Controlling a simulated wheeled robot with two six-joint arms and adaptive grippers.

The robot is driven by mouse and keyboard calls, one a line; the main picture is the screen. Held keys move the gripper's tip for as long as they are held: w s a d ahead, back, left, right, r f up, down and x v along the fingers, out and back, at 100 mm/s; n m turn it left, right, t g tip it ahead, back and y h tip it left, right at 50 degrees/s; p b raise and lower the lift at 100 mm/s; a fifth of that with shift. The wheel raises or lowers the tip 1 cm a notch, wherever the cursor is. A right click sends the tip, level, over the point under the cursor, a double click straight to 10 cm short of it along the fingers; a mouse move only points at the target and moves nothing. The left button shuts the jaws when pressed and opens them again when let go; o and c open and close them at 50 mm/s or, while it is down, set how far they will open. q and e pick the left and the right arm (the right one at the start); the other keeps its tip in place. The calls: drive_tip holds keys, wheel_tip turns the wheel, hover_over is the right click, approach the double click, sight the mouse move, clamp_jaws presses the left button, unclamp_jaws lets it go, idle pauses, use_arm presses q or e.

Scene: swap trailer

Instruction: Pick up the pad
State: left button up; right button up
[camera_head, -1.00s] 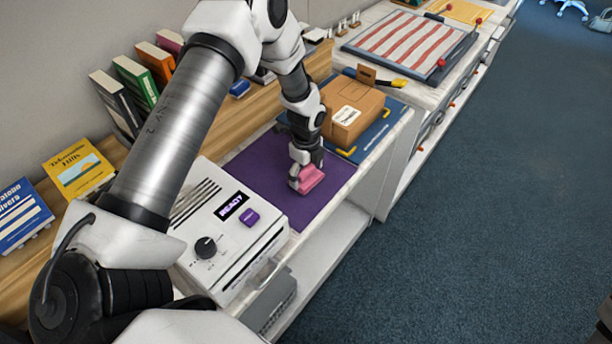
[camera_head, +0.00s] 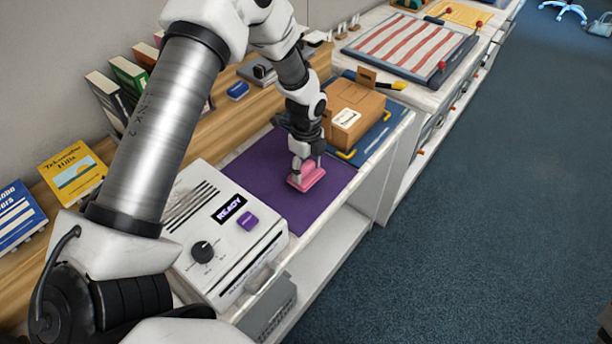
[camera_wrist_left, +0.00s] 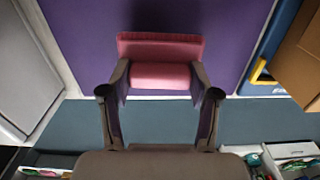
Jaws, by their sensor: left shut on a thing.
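The pink pad (camera_head: 308,177) is at the purple mat (camera_head: 262,176), near its front edge. In the left wrist view the pad (camera_wrist_left: 160,62) has a flat back strip and a raised front block. My left gripper (camera_head: 303,170) comes down on it from above. In the left wrist view the two fingers of the left gripper (camera_wrist_left: 159,82) are shut on the sides of the raised block. I cannot tell whether the pad touches the mat. My right gripper is not in view.
A white machine (camera_head: 225,230) with a READY display stands left of the mat. A cardboard box (camera_head: 352,112) sits on a blue tray (camera_head: 375,135) to the right. Books (camera_head: 75,173) line the back ledge. Open floor (camera_head: 480,200) lies in front.

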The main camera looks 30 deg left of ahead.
use_arm(q)
drive_tip(key=s+d+r+b, duration=0.1)
drive_tip(key=s+d+b, duration=0.3)
drive_tip(key=s+d, duration=0.6)
drive_tip(key=shift+d+r, duration=0.3)
drive_tip(key=shift+d, duration=0.75)
drive_tip(key=shift+s, duration=0.1)
